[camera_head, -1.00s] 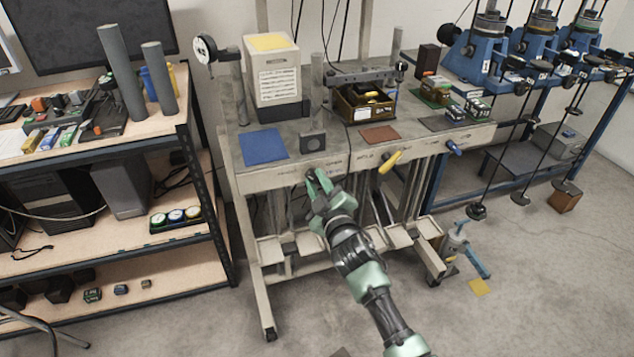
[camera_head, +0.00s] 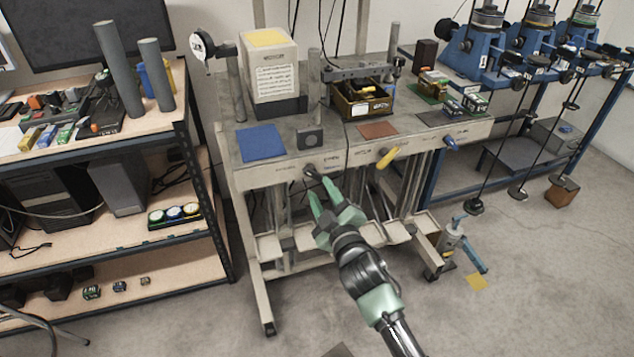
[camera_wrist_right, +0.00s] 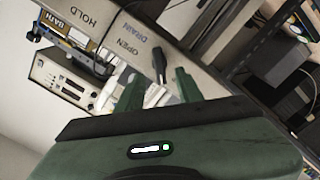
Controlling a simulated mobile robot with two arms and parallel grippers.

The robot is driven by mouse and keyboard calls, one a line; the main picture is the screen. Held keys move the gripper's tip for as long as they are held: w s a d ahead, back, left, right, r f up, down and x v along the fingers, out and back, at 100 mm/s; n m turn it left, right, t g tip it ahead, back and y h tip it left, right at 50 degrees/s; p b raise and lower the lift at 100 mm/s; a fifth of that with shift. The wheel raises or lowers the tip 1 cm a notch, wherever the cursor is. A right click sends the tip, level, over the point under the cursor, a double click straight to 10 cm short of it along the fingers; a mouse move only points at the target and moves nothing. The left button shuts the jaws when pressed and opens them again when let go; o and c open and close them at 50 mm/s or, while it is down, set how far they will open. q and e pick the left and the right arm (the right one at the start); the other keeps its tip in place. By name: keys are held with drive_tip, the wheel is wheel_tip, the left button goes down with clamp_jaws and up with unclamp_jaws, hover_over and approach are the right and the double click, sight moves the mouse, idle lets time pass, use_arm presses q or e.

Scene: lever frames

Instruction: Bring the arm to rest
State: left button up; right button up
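My right gripper (camera_head: 319,187) is in front of the grey bench, its two green fingers apart with nothing between them. A black lever (camera_head: 311,170) sticks out from the bench's front panel just beyond the fingertips. In the right wrist view the open right gripper (camera_wrist_right: 159,85) shows the black lever (camera_wrist_right: 158,65) ahead of the gap, seemingly clear of both fingers. A yellow lever (camera_head: 388,158) and a blue lever (camera_head: 450,142) are farther right on the same panel. My left gripper is not in view.
The bench (camera_head: 225,150) carries a blue mat (camera_head: 261,143), a white box (camera_head: 270,65) and a brown tray (camera_head: 362,106). A wooden shelf (camera_head: 150,120) stands at the left. A blue pump-like tool (camera_head: 470,250) is on the floor at right. Floor in front is open.

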drive_tip(key=shift+v, duration=1.05)
drive_tip(key=s+d+f+m+g+h, duration=0.1)
drive_tip(key=s+d+f+g, duration=0.1)
drive_tip(key=f, duration=0.8)
drive_tip(key=s+d+f+m+g+h, duration=0.1)
drive_tip(key=s+d+f+m+g, duration=0.1)
drive_tip(key=f, duration=0.8)
drive_tip(key=s+d+f+m+g+h, duration=0.1)
drive_tip(key=s+d+f+g, duration=0.15)
drive_tip(key=s+f, duration=0.6)
drive_tip(key=s+d+f+m+g+h, duration=0.15)
drive_tip(key=s+d+f, duration=0.35)
drive_tip(key=f, duration=0.6)
drive_tip(key=s+d+f+m+g, duration=0.1)
drive_tip(key=s+f, duration=0.4)
drive_tip(key=s, duration=0.7)
drive_tip(key=s+d+f+m+g, duration=0.2)
drive_tip(key=s+d+f+g, duration=0.2)
drive_tip(key=s, duration=0.8)
drive_tip(key=s+d+f+m+g+h, duration=0.1)
drive_tip(key=s+d+f+m+g, duration=0.1)
drive_tip(key=s+f, duration=0.6)
drive_tip(key=s+d+g, duration=0.1)
drive_tip(key=s+d, duration=0.1)
drive_tip(key=s, duration=0.3)
drive_tip(key=shift+d, duration=0.2)
